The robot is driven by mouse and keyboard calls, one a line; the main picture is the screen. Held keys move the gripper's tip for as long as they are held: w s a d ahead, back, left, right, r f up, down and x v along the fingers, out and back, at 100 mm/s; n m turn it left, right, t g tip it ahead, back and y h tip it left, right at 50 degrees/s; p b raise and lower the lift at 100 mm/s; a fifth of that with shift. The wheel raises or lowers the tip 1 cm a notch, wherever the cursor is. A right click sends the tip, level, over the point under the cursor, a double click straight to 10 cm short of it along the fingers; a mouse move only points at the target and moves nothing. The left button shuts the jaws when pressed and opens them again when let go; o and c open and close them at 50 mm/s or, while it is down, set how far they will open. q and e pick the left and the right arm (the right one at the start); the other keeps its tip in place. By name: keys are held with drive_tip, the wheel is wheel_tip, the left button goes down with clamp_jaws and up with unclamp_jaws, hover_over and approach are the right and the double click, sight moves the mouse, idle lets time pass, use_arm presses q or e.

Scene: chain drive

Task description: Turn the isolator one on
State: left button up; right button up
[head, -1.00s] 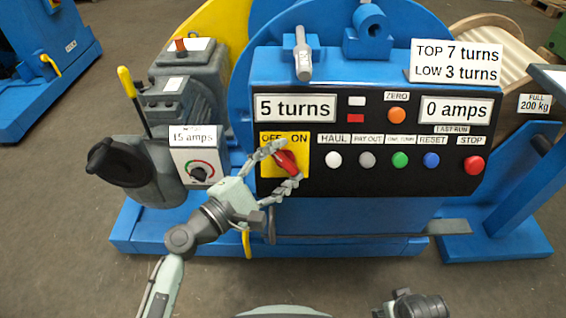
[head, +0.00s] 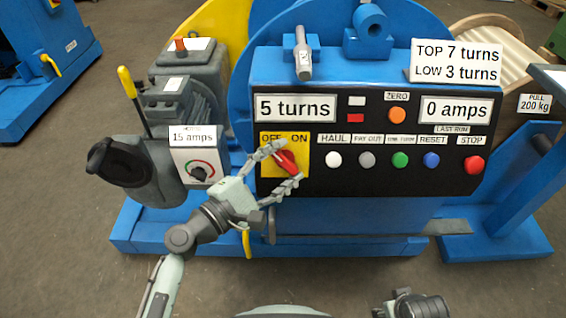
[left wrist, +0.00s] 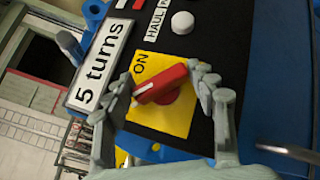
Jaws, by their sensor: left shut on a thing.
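The red isolator handle (head: 287,162) sits on a yellow plate (head: 303,160) marked OFF and ON, at the left of the black panel. In the left wrist view the red handle (left wrist: 160,84) lies slantwise on the plate, and its white-marked end points away from the ON word toward the side where OFF is hidden by a finger. My left gripper (head: 287,164) is shut on the handle, with one finger at each end of it. Both fingers also show in the left wrist view (left wrist: 162,90). My right gripper's fingers are not visible.
The black panel (head: 385,185) carries HAUL (head: 333,160), several other buttons and a red STOP button (head: 474,164). A 15 amps dial (head: 200,174) and a yellow-tipped lever (head: 127,84) stand to the left. A grey bar (head: 360,234) runs below the panel.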

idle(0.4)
use_arm(q)
drive_tip(key=o, duration=1.1)
drive_tip(key=shift+o, duration=0.2)
drive_tip(key=v, duration=1.2)
drive_tip(key=shift+c, duration=0.5)
